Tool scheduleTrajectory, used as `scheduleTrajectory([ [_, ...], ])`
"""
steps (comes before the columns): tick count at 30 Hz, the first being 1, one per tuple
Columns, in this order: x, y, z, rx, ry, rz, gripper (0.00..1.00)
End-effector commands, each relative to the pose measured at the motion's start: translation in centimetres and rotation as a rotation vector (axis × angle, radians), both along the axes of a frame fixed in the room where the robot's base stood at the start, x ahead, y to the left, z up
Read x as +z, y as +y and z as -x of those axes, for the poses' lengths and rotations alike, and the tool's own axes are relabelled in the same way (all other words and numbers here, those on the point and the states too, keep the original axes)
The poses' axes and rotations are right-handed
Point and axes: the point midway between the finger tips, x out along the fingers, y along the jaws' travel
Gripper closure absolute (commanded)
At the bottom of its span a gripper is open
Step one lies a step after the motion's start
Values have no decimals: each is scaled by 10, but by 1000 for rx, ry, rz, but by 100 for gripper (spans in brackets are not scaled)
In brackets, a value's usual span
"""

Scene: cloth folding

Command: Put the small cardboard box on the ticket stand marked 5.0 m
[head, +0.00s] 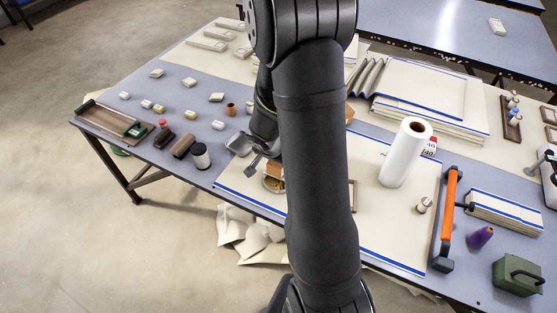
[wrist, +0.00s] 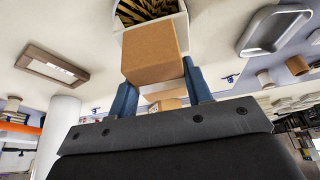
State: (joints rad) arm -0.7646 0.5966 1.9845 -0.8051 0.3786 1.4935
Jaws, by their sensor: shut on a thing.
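My gripper (wrist: 157,85) has two blue fingers, shut on a small brown cardboard box (wrist: 153,53) in the wrist view. In the head view the box (head: 275,169) shows at the left of my arm, above the cream board, and my arm hides part of the area. A white holder with brown slats inside (wrist: 150,12) is just beyond the box in the wrist view; I cannot tell whether they touch. I cannot read a 5.0 m mark in either view, so I cannot tell which thing is that ticket stand.
A round tan item (head: 272,185) lies just below the box. A grey tray (head: 239,144) and a black-and-white spool (head: 201,156) lie to the left. The cream board (head: 390,235) is largely bare at front right.

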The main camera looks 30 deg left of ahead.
Motion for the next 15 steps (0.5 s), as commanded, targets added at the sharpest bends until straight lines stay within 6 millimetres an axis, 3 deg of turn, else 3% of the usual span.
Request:
scheduleTrajectory([
  [14,-9,0,0,1,0,0,83],
  [15,-9,0,0,1,0,0,47],
])
